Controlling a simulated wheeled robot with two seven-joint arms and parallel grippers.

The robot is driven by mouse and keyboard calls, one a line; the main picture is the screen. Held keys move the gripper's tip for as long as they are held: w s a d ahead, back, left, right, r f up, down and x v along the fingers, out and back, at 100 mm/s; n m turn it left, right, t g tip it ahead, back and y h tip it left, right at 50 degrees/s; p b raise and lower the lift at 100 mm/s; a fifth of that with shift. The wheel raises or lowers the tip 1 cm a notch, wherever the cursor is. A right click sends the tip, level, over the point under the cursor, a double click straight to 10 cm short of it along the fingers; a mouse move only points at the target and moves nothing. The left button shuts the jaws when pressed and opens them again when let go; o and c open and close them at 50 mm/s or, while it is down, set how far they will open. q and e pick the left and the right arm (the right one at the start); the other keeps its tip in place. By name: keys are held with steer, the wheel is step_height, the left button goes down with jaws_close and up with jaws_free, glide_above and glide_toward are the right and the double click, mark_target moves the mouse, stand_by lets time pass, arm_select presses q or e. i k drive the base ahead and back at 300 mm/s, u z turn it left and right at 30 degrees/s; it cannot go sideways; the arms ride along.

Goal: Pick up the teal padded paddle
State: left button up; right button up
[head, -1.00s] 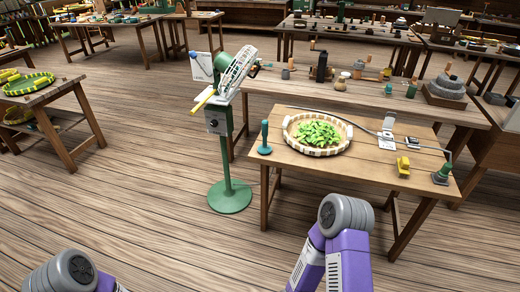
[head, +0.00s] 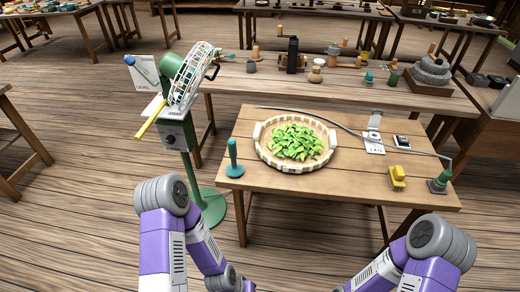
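The teal padded paddle (head: 233,160) stands on the front left corner of the near wooden table, handle up, its round pad flat on the tabletop. It is left of a shallow woven basket of green leaves and apart from it. Parts of both my purple arms show at the bottom of the head view, below the table's front edge. Both grippers are outside the picture, so neither is seen touching the paddle.
The near table (head: 330,185) also bears the basket (head: 295,168), a small yellow object (head: 397,178), a green-based stand (head: 440,182) with a long thin curved rod, and cards (head: 373,142). A green-post machine (head: 180,135) with a yellow bar stands to the left.

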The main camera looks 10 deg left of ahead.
mark_target(235, 170)
steer(key=u, duration=0.4)
steer(key=i, duration=0.95)
steer(key=u, duration=0.9)
